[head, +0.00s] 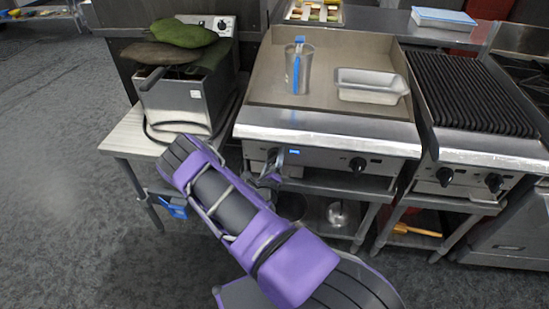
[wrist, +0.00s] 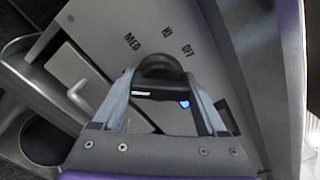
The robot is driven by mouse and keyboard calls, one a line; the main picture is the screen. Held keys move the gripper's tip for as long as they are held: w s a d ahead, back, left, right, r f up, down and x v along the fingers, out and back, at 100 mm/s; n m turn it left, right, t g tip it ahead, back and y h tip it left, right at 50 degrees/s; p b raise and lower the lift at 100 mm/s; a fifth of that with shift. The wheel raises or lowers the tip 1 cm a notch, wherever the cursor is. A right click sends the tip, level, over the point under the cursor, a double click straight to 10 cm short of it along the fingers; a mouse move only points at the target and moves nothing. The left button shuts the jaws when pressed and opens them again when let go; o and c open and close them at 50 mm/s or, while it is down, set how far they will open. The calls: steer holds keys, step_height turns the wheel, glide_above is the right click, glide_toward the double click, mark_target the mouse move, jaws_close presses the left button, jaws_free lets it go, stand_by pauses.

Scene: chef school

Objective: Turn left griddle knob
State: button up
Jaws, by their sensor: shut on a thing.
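The griddle (head: 330,68) stands in the middle of the head view, with a steel front panel below its flat top. Its left knob (wrist: 160,68) is a black round knob in the wrist view, with MED, HI and OFF printed beyond it. My gripper (wrist: 160,85) is at the knob, one finger on each side of it, shut on it. In the head view my gripper (head: 272,168) is at the left part of the front panel and hides the left knob. The right griddle knob (head: 357,164) is free.
On the griddle are a clear jug (head: 306,70) with a blue handle and a metal pan (head: 370,88). A fryer (head: 185,98) on a side table is to the left. A charbroiler (head: 470,92) is to the right. Open floor (head: 60,150) lies at the left.

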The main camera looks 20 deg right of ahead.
steer(key=m, duration=0.3)
steer(key=shift+m+p, duration=0.65)
steer(key=shift+m, duration=1.65)
steer(key=o, duration=1.3)
steer(key=v, duration=1.7)
steer(key=shift+s, duration=0.25)
steer(key=shift+w+a, duration=0.1)
steer(key=shift+a, duration=0.05)
